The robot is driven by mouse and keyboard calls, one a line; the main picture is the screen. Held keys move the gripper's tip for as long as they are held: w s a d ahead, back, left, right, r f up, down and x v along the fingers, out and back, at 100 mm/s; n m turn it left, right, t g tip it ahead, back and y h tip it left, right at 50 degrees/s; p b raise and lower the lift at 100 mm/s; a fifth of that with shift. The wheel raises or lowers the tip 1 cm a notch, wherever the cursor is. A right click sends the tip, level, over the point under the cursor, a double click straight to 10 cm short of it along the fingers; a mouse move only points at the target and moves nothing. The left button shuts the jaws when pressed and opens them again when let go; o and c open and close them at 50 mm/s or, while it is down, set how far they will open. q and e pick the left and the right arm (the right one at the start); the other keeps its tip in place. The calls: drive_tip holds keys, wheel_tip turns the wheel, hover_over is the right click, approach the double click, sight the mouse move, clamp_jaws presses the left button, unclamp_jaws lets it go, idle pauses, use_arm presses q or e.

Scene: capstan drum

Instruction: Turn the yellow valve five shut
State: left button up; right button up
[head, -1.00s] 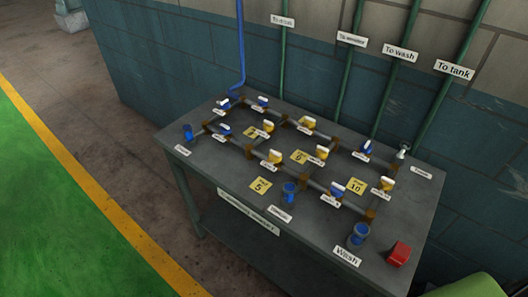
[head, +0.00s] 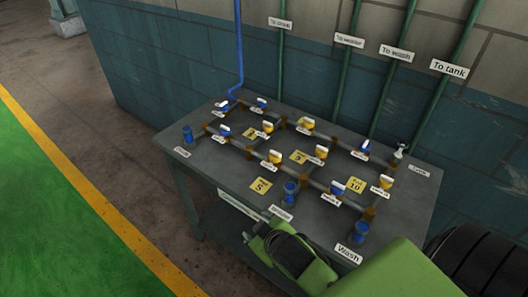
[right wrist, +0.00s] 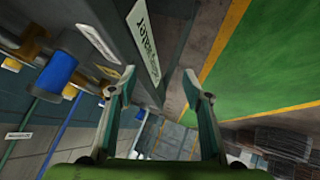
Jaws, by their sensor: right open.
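Several yellow valves with white-topped handles sit on the pipe grid of the bench. One yellow valve (head: 274,157) stands just behind the yellow tag that reads 5 (head: 262,185); its handle angle is too small to read surely. My right gripper (head: 258,232) is at the bench's front edge, in front of and below the 5 tag, apart from the valves. In the right wrist view its two fingers (right wrist: 157,85) are spread with nothing between them. My left gripper is not in view.
The grey bench (head: 215,165) carries blue valves, a blue post (head: 290,191) by the front edge and another (head: 361,231) near the Wash label (head: 349,254). Green pipes (head: 395,75) rise along the wall behind. Open floor (head: 110,160) lies to the left.

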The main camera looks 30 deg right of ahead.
drive_tip(key=w+a+r+n+t+y, duration=0.2)
drive_tip(key=w+a+r+n+t, duration=0.25)
drive_tip(key=w+r, duration=0.55)
drive_tip(key=w+a+r+n+t+y, duration=0.3)
drive_tip(key=w+r+n+t, duration=0.25)
drive_tip(key=w+r, duration=0.45)
drive_tip(key=a+r+n+g+y, duration=0.3)
drive_tip(key=a+r+n+y, duration=0.6)
drive_tip(key=n, duration=0.4)
drive_tip(key=n+g+h, duration=1.3)
drive_tip(key=g, duration=0.3)
hover_over(276, 152)
wheel_tip(276, 152, down, 8)
drive_tip(key=r, duration=0.1)
wheel_tip(276, 152, down, 13)
drive_tip(key=p, duration=0.3)
drive_tip(key=shift+a+p, duration=0.1)
drive_tip(key=shift+p, duration=0.2)
drive_tip(key=shift+f, duration=0.6)
